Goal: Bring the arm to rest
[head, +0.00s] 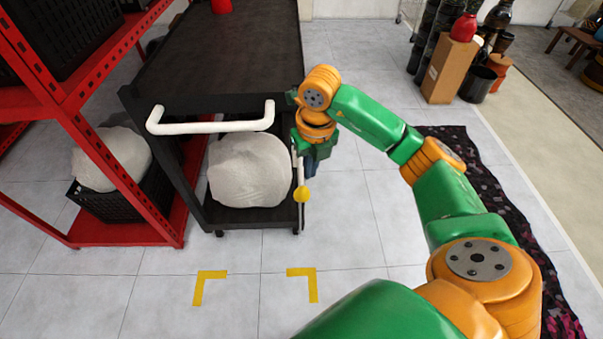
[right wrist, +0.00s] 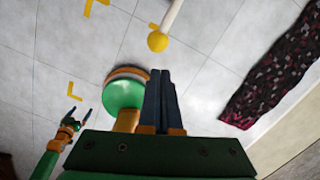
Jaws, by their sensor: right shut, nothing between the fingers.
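My right arm reaches in from the right in the head view. Its gripper (head: 311,170) points down beside the right front corner of the black cart (head: 225,98). In the right wrist view its dark fingers (right wrist: 161,85) are together with nothing between them. A white stick with a yellow ball end (head: 300,194) stands upright by the cart's corner, close to the gripper. The yellow ball also shows in the right wrist view (right wrist: 158,41), apart from the fingers. My left gripper (right wrist: 80,101) shows small at the left of the right wrist view, its fingers spread and empty.
The cart has a white handle (head: 212,122) and a wrapped white bundle (head: 250,170) on its lower shelf. A red rack (head: 120,178) stands left. Yellow floor marks (head: 208,275) lie in front. A dark patterned rug (head: 490,190) lies right. A cardboard box (head: 447,72) stands behind.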

